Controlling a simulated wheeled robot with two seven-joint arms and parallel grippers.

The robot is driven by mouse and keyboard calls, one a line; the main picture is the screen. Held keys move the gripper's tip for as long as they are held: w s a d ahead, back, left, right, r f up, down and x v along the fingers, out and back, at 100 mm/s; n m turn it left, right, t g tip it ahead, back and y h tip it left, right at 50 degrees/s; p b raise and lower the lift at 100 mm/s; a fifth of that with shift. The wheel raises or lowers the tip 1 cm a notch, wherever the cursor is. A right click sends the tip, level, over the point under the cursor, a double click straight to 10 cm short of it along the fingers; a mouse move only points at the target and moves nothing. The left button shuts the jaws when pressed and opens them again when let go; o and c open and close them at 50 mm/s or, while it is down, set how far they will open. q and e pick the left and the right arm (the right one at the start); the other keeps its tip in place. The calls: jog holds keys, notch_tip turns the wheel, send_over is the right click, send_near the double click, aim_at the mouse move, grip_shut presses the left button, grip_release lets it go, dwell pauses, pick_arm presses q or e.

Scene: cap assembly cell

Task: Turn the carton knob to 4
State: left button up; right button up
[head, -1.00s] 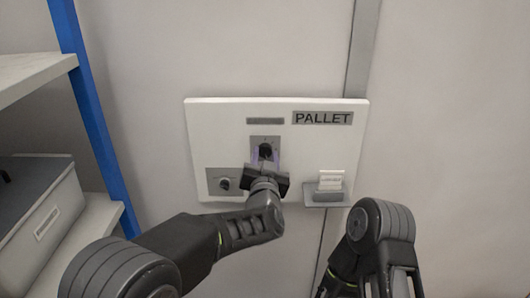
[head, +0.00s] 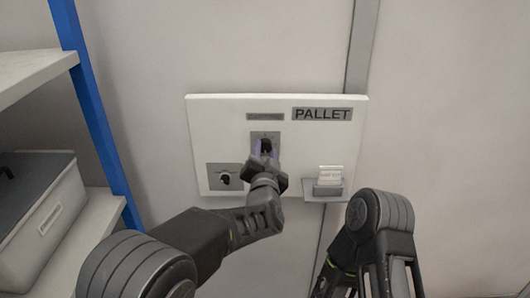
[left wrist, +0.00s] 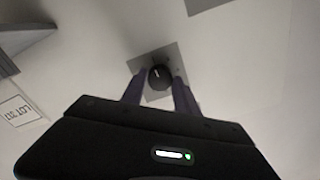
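A black knob (head: 266,146) sits on a grey square plate at the upper middle of a white wall panel (head: 225,122). A second, smaller knob (head: 225,179) is on a grey plate at lower left. I cannot read which is the carton knob. My left gripper (head: 265,152) is at the upper knob, its fingers partly hiding it. In the left wrist view the knob (left wrist: 160,76) lies between the two open fingers, with a narrow gap at each side. Its pale pointer mark shows, but the dial numbers are too small to read. My right gripper is not in view.
A sign reading PALLET (head: 322,114) is at the panel's upper right. A small holder (head: 326,188) with a white card juts out at lower right. A shelf with a blue post (head: 95,120) and a grey bin (head: 45,215) stands at the left.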

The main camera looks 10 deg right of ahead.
pick_arm(q)
jog(key=o, duration=0.4)
jog(key=shift+s+a+b, duration=0.15)
jog(key=shift+s+b, duration=0.15)
jog(key=shift+s, duration=0.2)
jog(key=b+v, duration=0.2)
jog(key=v, duration=0.4)
jog(key=shift+s+a, duration=0.1)
jog(key=shift+s, duration=0.3)
jog(key=shift+f, duration=0.1)
